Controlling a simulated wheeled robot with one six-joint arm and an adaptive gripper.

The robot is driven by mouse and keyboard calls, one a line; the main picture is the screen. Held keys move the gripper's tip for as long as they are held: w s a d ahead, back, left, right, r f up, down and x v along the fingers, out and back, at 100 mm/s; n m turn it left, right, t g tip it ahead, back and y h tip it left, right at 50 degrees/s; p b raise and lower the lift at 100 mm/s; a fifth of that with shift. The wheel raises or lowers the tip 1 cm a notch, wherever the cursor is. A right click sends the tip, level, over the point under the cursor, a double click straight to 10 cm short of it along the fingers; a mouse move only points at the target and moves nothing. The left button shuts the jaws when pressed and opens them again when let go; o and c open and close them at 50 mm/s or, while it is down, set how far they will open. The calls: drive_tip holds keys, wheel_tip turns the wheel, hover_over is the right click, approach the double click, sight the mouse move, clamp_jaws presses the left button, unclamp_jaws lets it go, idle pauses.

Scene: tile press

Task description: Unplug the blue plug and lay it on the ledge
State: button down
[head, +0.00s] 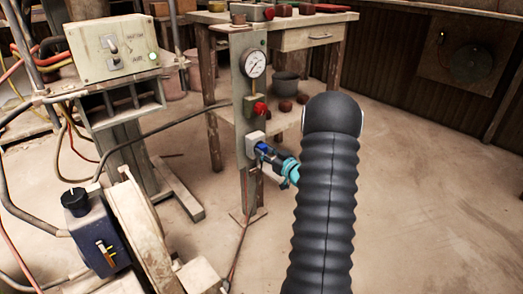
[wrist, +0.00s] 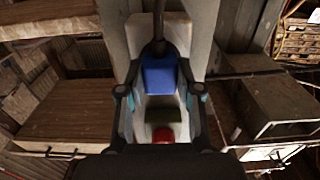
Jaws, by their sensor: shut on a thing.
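The blue plug (head: 264,150) is at the white socket box (head: 254,141), low on the grey post. My gripper (head: 272,157) reaches it from the right and is shut on it. In the wrist view the blue plug (wrist: 160,76) sits between my two fingers (wrist: 158,92), with a dark cable rising from it. The plug looks close against the socket; I cannot tell whether its pins are in. My dark arm hides part of the floor behind. I cannot tell which surface is the ledge.
On the post above are a red knob (head: 260,108) and a round gauge (head: 254,64). A wooden table (head: 296,38) stands behind. A control box (head: 112,44) and a blue unit (head: 92,238) are at left. The floor at right is clear.

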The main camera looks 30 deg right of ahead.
sight(265, 151)
drive_tip(key=shift+s+d, duration=0.2)
drive_tip(key=shift+s, duration=1.2)
drive_tip(key=shift+s+d, duration=0.15)
drive_tip(key=shift+s, duration=1.2)
